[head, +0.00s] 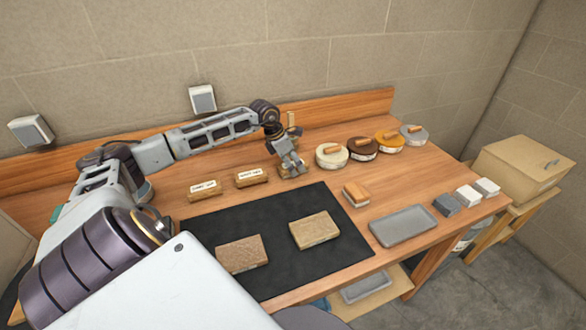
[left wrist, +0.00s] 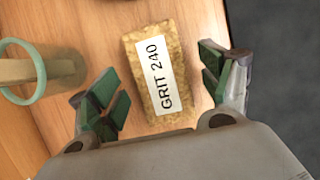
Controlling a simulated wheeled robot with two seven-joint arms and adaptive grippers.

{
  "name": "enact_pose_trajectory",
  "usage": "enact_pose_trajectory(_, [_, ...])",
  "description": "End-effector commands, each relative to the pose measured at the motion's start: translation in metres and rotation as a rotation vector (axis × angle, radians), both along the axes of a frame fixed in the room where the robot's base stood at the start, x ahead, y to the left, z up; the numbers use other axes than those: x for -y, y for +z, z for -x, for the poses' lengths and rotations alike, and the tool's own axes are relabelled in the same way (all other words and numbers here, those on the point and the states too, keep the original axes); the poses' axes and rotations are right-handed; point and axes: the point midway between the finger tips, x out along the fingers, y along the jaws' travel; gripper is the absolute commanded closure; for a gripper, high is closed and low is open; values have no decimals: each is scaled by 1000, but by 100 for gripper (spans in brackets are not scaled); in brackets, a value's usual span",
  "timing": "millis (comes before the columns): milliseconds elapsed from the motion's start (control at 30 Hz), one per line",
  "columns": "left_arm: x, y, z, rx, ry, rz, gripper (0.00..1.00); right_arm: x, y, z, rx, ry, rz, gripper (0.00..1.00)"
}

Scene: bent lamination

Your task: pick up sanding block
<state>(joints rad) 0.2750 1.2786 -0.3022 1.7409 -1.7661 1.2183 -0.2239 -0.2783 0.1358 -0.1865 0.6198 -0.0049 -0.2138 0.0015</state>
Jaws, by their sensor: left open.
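A tan, grainy sanding block (left wrist: 160,75) with a white label reading "GRIT 240" lies on the wooden bench in the left wrist view. My left gripper (left wrist: 165,95) is open, with one green-padded finger on each side of the block and gaps between pads and block. In the head view the left gripper (head: 290,168) points down at this block (head: 292,172), which it partly hides. Two similar labelled blocks lie to its left, one nearer (head: 251,177) and one farther (head: 204,190). My right gripper is not in view.
A cup with a green rim (left wrist: 38,70) stands left of the block. A black mat (head: 275,235) bears two brown blocks. Several round containers (head: 332,156) stand to the right. A grey tray (head: 404,226) and small grey and white blocks (head: 468,195) lie farther right.

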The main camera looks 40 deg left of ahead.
Motion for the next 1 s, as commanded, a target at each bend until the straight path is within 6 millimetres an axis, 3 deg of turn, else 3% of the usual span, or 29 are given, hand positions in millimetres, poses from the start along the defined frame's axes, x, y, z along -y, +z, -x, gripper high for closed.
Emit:
enact_pose_trajectory(333, [0,0,0,0,0,0,21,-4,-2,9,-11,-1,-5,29])
enact_pose_trajectory(1000, [0,-5,0,0,0,-1,21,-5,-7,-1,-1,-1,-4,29])
